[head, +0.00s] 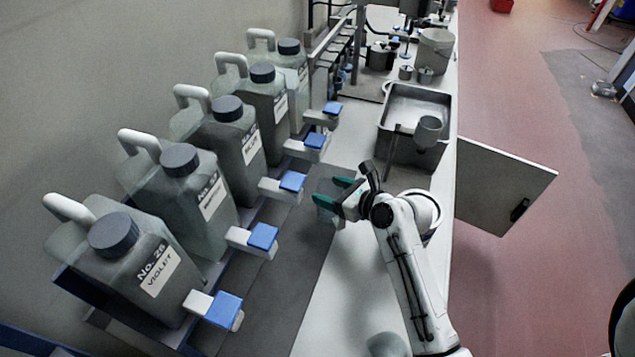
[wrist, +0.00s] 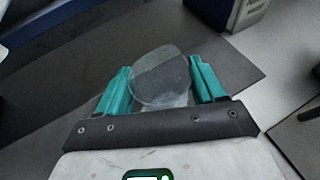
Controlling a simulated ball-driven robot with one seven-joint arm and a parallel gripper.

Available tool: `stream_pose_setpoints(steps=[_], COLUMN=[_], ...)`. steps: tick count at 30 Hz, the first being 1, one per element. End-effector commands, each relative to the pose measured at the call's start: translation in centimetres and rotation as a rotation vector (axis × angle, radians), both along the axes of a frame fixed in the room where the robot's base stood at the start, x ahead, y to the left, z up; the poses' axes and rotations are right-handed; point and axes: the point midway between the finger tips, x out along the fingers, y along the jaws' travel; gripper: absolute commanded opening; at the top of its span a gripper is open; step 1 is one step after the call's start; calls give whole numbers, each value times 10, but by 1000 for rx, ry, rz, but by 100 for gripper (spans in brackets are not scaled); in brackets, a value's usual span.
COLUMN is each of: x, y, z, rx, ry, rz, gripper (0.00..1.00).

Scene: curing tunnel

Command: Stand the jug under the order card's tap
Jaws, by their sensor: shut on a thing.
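My gripper (head: 333,193) has teal fingers and is shut on a clear, greyish jug (head: 330,214). In the wrist view the jug (wrist: 160,78) sits between both fingers. It is over the right edge of the dark mat, right of the taps; I cannot tell whether it touches the surface. A row of several grey canisters stands along the left wall, each with a blue-levered tap. The nearest canister (head: 150,262) reads "No-26 VIOLET", with its tap (head: 222,310) in front. A middle canister (head: 235,135) seems to read "BLUE". I cannot make out an order card.
The dark mat (head: 262,290) runs below the taps, beside the pale counter (head: 325,300). A metal sink (head: 415,105) lies beyond my gripper. An open cabinet door (head: 500,185) sticks out at right. A bucket (head: 435,50) and small pots stand at the far end.

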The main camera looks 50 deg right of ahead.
Motion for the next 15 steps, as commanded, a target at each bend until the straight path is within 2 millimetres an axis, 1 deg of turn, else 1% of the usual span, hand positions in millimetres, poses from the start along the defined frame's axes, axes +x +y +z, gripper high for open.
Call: stream_pose_setpoints(steps=[1, 5, 12, 15], x=[5, 13, 50, 47], y=[0, 0, -2, -2], z=[1, 1, 2, -9], rx=[0, 0, -2, 2], ry=[-1, -1, -1, 2], rz=[0, 2, 2, -1], gripper=[23, 23, 23, 23])
